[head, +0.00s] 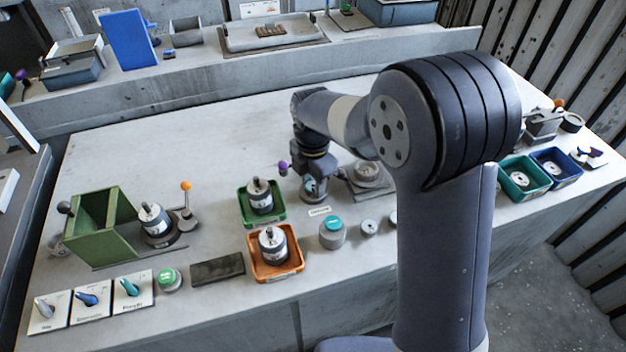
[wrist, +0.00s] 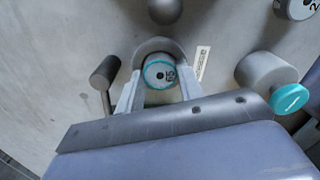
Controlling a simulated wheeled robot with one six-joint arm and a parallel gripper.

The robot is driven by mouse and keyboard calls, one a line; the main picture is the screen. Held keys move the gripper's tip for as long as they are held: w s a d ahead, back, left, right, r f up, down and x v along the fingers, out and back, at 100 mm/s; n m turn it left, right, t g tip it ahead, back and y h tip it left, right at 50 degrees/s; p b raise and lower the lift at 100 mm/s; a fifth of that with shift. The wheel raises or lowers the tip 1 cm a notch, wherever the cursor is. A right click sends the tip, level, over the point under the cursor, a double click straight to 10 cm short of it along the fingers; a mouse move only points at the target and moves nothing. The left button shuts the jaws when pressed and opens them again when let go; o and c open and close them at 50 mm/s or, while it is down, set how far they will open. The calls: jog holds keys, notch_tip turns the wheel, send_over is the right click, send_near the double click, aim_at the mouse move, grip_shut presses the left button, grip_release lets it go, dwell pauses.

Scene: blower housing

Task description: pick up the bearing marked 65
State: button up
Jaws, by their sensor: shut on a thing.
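The bearing marked 65 (wrist: 158,74) is a grey-white round part with a teal ring. In the wrist view it sits between the two fingers of my gripper (wrist: 158,92), which is shut on it. In the head view my gripper (head: 313,182) points down at the middle of the bench, and the bearing (head: 312,187) shows only in part at its tip. I cannot tell whether the bearing touches what is under it.
A purple-knobbed lever (head: 283,165) stands close left of my gripper. A green tray (head: 262,222) and an orange tray (head: 276,275) each hold a cylindrical part. A teal-capped cylinder (head: 333,234) stands in front. The bench's back left (head: 190,120) is clear.

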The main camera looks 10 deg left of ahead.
aim_at(313, 185)
jog(key=shift+r, duration=0.15)
jog(key=shift+r+p, duration=2.4)
jog(key=shift+r, duration=0.45)
